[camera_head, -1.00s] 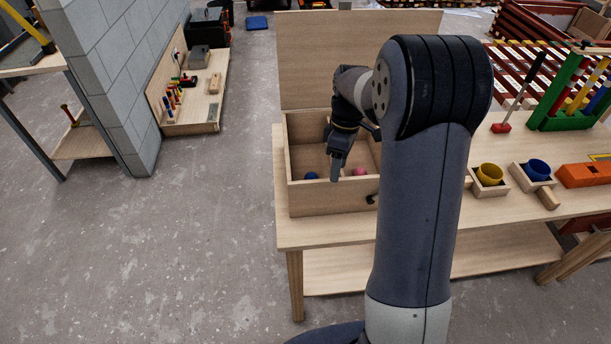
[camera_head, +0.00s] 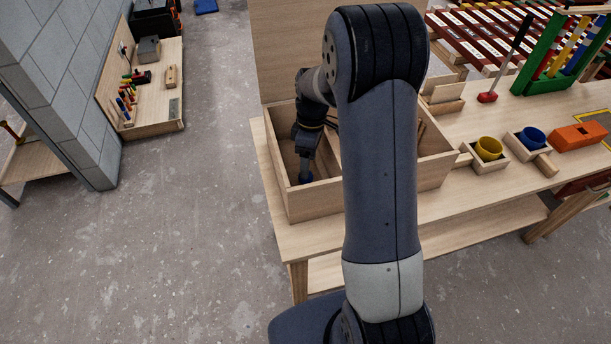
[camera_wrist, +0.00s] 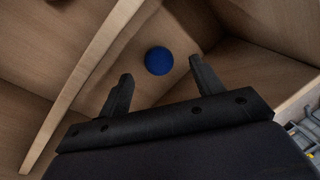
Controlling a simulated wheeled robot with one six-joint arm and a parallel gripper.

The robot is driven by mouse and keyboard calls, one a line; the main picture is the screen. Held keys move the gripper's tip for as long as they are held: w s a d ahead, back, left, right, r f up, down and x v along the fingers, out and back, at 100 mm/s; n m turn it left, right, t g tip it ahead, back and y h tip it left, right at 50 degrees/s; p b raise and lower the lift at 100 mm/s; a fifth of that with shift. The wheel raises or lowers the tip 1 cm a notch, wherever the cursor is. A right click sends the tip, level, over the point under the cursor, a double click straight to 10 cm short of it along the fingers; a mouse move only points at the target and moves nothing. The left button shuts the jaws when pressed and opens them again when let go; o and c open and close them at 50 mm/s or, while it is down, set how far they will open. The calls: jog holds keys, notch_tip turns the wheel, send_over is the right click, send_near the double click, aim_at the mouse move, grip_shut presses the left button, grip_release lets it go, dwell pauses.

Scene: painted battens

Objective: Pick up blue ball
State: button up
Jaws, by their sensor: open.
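The blue ball (camera_wrist: 159,61) lies on the floor of a wooden compartment in the wrist view, just beyond my fingertips and between their lines. In the head view the blue ball (camera_head: 306,177) shows low in the open wooden box (camera_head: 310,206), partly covered by my gripper. My gripper (camera_wrist: 160,78) is open, with its two black fingers apart and nothing between them. In the head view my gripper (camera_head: 306,166) points down inside the box, close above the ball. Whether a finger touches the ball cannot be told.
The box walls and a divider (camera_wrist: 92,62) stand close around my gripper.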

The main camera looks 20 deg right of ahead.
jog(key=shift+s+a+f+p, duration=0.15)
jog(key=shift+f+p, duration=0.1)
jog(key=shift+f, duration=0.95)
jog(key=shift+s+a+f+p, duration=0.1)
jog(key=shift+a+f+p, duration=0.1)
jog(key=shift+f, duration=0.95)
jog(key=shift+c, duration=0.4)
jog(key=c, duration=1)
jog(key=shift+d, duration=0.1)
